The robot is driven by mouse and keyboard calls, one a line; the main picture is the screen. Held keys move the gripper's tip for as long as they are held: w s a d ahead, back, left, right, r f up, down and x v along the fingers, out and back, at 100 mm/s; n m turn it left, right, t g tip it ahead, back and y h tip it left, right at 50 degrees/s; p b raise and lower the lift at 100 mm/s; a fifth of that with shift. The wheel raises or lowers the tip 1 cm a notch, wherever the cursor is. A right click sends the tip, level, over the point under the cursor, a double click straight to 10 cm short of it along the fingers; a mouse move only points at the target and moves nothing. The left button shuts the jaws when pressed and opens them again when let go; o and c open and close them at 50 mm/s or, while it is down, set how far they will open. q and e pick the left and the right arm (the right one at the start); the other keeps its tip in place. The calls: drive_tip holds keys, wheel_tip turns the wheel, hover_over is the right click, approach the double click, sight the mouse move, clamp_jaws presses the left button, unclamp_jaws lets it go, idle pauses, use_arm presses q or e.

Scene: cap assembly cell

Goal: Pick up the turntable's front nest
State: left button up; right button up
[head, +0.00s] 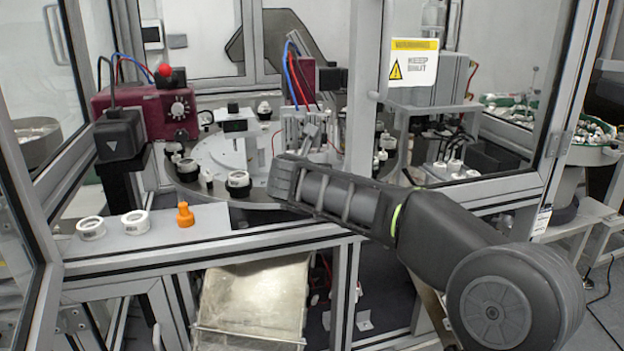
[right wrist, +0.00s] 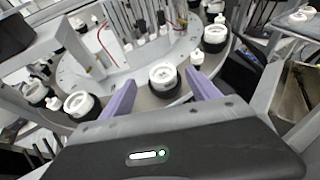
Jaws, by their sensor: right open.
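The turntable (head: 215,150) is a grey disc with several round black nests around its rim. The front nest (head: 238,184), black with a white ring on top, sits at the near edge of the disc. In the right wrist view this nest (right wrist: 163,76) lies just ahead of and between the two purple fingertips, with no visible contact. My right gripper (head: 282,180) reaches in from the right, beside the nest in the head view. In the right wrist view my right gripper (right wrist: 161,88) is open and empty. My left gripper is out of view.
A small white peg (right wrist: 197,57) stands beside the right finger. Another nest (right wrist: 82,104) lies outside the left finger. An upright frame post (head: 365,110) stands behind my arm. Two white rings (head: 91,228) and an orange piece (head: 185,215) are on the front-left ledge.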

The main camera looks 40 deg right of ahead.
drive_tip(key=p+x, duration=0.1)
drive_tip(key=x, duration=0.4)
drive_tip(key=shift+d+f, duration=0.15)
drive_tip(key=shift+f, duration=0.05)
idle(0.6)
drive_tip(key=c, duration=1.5)
drive_tip(key=shift+o, duration=0.2)
drive_tip(key=shift+r, duration=0.15)
wheel_tip(320, 180, up, 10)
drive_tip(key=p, duration=0.2)
